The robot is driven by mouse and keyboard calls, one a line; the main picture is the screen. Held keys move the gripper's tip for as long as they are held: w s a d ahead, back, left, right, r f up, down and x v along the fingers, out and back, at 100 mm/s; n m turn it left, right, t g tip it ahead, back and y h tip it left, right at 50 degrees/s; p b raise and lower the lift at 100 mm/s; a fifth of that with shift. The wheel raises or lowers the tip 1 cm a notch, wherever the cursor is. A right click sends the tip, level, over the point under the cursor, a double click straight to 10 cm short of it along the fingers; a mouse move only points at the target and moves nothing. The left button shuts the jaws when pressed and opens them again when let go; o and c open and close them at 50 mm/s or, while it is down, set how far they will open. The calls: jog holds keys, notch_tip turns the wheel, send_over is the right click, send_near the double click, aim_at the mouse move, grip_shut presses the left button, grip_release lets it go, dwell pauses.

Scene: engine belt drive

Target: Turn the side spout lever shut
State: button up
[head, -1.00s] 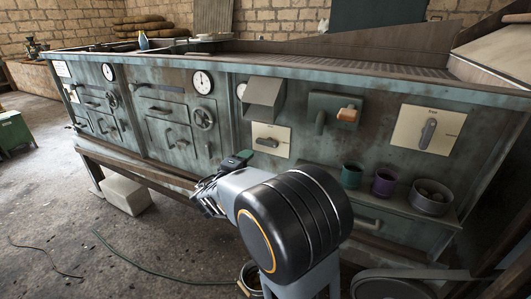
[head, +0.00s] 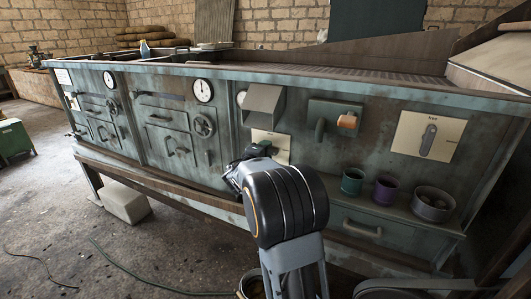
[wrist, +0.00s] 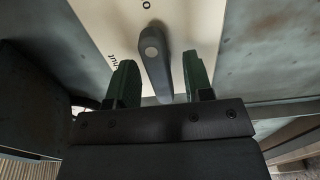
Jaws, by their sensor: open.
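A dark grey lever (wrist: 155,65) sits on a cream plate (wrist: 100,22) in the wrist view. The plate carries a mark like "O" at the top and lettering, partly hidden, that seems to read "shut" at the left. My gripper (wrist: 158,88) is open, with one green finger on each side of the lever. Gaps show on both sides, and I cannot tell how deep the lever sits between the fingers. In the head view my gripper (head: 257,151) is in front of the cream plate (head: 280,142) below the metal hood, hiding the lever.
The hood (head: 263,104) juts out just above my gripper. To the right are a spout with an orange-brown block (head: 347,120) and another lever (head: 428,140) on a larger plate. A green cup (head: 352,181), a purple cup (head: 385,188) and a bowl (head: 432,205) stand on a ledge.

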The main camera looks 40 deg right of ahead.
jog(key=shift+c, duration=0.2)
grip_shut()
dwell(0.3)
jog(key=n, duration=0.4)
jog(key=shift+b, duration=0.4)
jog(key=n, duration=0.4)
jog(key=shift+n+p, duration=0.3)
jog(key=n+p, duration=0.2)
jog(key=n, duration=0.3)
jog(key=shift+r, duration=0.1)
jog(key=shift+n+p, duration=1.25)
jog(key=shift+n, duration=0.75)
jog(key=shift+f+n, duration=0.2)
jog(key=shift+n, duration=0.1)
